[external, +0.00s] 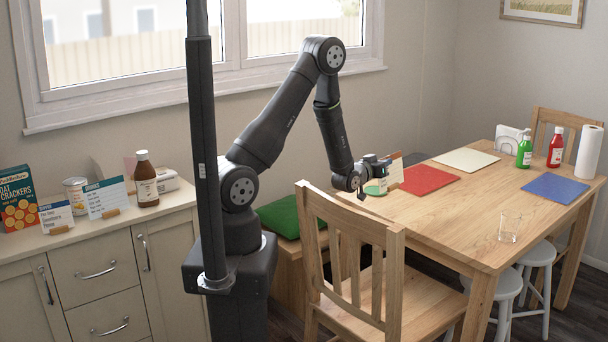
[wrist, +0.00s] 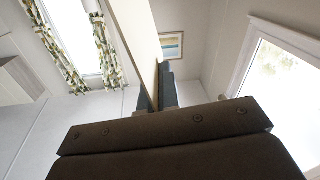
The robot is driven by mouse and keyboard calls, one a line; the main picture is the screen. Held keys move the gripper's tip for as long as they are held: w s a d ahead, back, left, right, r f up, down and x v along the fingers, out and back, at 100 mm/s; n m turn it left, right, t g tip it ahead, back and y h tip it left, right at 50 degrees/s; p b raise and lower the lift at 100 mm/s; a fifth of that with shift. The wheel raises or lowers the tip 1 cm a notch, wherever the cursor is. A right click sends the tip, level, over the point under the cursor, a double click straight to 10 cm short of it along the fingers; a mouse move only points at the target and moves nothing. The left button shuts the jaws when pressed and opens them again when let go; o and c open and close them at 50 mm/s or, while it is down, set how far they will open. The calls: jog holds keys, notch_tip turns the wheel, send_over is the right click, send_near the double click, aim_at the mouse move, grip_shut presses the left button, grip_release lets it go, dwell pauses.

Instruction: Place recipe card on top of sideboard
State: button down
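My gripper (external: 382,176) is at the near left end of the wooden table, low over the tabletop. In the wrist view my gripper's fingers (wrist: 158,95) have a thin pale panel between them, seen almost edge-on. This is the recipe card (wrist: 137,38), with a wooden piece along one edge; in the external view the card (external: 396,170) stands at the gripper, partly hidden by it. I cannot tell whether it touches the table. The sideboard (external: 85,237) is at the left, beyond my base. Two other cards (external: 108,199) (external: 57,217) stand on it in wooden holders.
The sideboard also holds a cracker box (external: 18,200), a can (external: 75,196), a brown bottle (external: 146,180) and a white appliance (external: 168,180). The table has placemats (external: 428,179), sauce bottles (external: 555,148) and a glass (external: 509,227). A chair (external: 350,250) stands close to my gripper.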

jog(key=w+a+f+n+t+y, duration=0.25)
jog(key=w+a, duration=0.25)
jog(key=a, duration=0.6)
jog(key=w+a+f+n+t+y, duration=0.1)
jog(key=w+a+n+y, duration=0.3)
jog(key=a, duration=0.7)
jog(key=a+f+n+y, duration=0.15)
jog(key=a+y, duration=0.35)
jog(key=a, duration=1.4)
jog(key=s+f, duration=0.4)
jog(key=f, duration=0.3)
jog(key=shift+s+a+f, duration=0.15)
jog(key=shift+a, duration=0.2)
jog(key=shift+t, duration=0.25)
